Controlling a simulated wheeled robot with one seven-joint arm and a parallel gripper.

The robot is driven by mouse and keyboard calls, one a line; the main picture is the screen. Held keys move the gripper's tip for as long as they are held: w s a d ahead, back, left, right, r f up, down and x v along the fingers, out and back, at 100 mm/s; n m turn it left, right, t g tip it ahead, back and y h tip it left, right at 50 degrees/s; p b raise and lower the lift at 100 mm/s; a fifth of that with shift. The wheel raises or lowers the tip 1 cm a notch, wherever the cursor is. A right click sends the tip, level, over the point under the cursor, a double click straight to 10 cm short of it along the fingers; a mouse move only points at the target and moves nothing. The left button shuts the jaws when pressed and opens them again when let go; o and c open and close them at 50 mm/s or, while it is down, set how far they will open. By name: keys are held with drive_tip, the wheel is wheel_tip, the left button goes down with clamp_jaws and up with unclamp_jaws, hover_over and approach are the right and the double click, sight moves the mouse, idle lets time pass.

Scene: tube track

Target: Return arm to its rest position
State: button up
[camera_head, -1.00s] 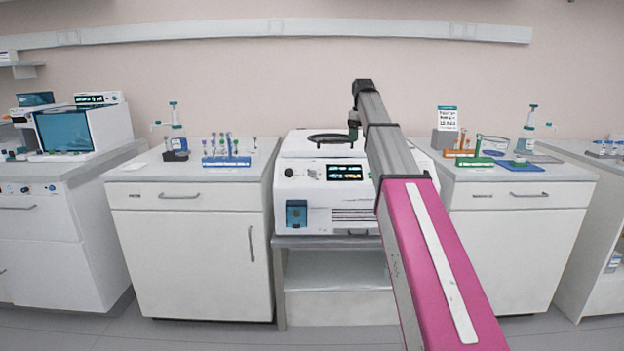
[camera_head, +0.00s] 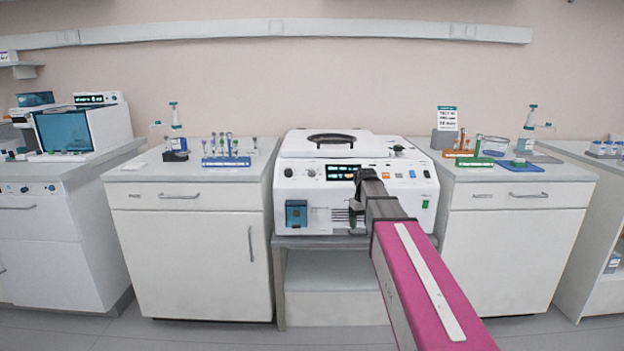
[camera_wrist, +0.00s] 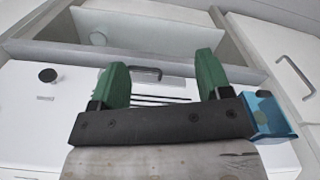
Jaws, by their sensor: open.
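My arm reaches forward from the bottom right in the head view, with a pink link (camera_head: 425,285) and a grey forearm. My gripper (camera_head: 354,221) is at its far end, in front of the white centrifuge's front panel. In the wrist view my gripper (camera_wrist: 163,78) shows two green fingers set wide apart with nothing between them.
A left cabinet (camera_head: 190,240) carries a blue rack (camera_head: 226,161) of tubes and a bottle. A right cabinet (camera_head: 510,240) carries an orange rack (camera_head: 458,153), a green rack (camera_head: 476,161) and another bottle. Open floor lies in front.

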drive_tip(key=s+f+m, duration=0.4)
drive_tip(key=s+f, duration=1.5)
drive_tip(key=s, duration=0.4)
drive_tip(key=shift+s, duration=0.2)
drive_tip(key=shift+f, duration=0.1)
